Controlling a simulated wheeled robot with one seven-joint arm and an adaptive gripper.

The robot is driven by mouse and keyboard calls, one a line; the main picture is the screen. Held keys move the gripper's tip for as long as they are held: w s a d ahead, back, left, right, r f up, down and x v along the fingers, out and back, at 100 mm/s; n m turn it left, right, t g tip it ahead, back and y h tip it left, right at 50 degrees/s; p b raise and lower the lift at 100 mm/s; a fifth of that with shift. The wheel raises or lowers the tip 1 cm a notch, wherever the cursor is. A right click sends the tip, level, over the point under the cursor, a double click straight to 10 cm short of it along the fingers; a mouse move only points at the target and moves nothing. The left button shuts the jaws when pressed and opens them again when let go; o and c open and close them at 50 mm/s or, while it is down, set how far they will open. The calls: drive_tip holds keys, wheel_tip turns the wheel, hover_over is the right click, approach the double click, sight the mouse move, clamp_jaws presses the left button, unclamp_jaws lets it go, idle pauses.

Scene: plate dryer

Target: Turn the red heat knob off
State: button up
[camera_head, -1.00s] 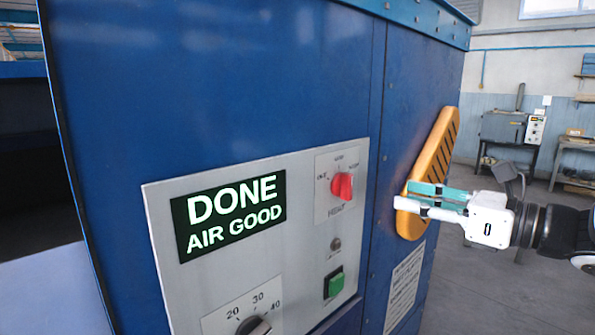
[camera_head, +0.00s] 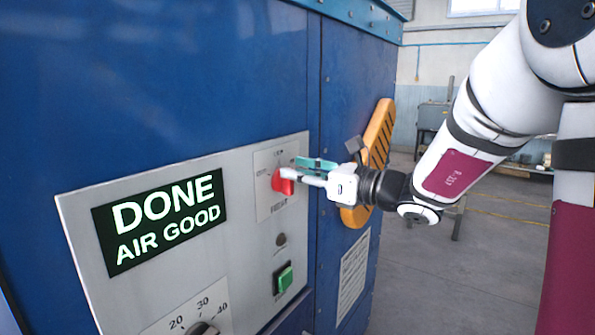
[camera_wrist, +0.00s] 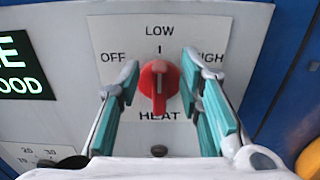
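The red heat knob (camera_wrist: 159,82) sits on a white label plate marked OFF at left, LOW at top and HIGH at right in the wrist view. Its raised bar stands roughly upright, with a pale mark at the top towards LOW. My gripper (camera_wrist: 160,76) is open, with one teal-and-white finger on each side of the knob and a visible gap at both sides. In the head view the knob (camera_head: 282,182) is partly hidden by my gripper (camera_head: 297,169), which reaches in from the right.
The grey control panel (camera_head: 75,215) carries a display (camera_head: 160,222) reading DONE, AIR GOOD. A green button (camera_head: 284,279) and a dark timer dial (camera_head: 203,328) sit lower. A yellow slotted handle (camera_head: 379,135) is close behind my gripper.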

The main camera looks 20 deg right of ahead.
drive_tip(key=shift+w+a, duration=0.25)
drive_tip(key=shift+w, duration=0.05)
clamp_jaws()
drive_tip(key=n+b, duration=0.4)
drive_tip(key=b, duration=0.1)
drive_tip(key=a+f+n+b, duration=0.1)
drive_tip(key=n+b, duration=0.1)
drive_tip(key=shift+s+a+b, duration=0.1)
drive_tip(key=shift+s+b, duration=0.25)
drive_tip(key=shift+b, duration=0.05)
drive_tip(key=n+b, duration=0.1)
drive_tip(key=b, duration=0.1)
drive_tip(key=n+b, duration=0.1)
drive_tip(key=b, duration=0.1)
drive_tip(key=n+b, duration=0.2)
drive_tip(key=shift+s+a+f, duration=0.25)
drive_tip(key=shift+s+a, duration=0.05)
drive_tip(key=n+b, duration=0.2)
drive_tip(key=b, duration=0.1)
drive_tip(key=shift+s+a, duration=0.1)
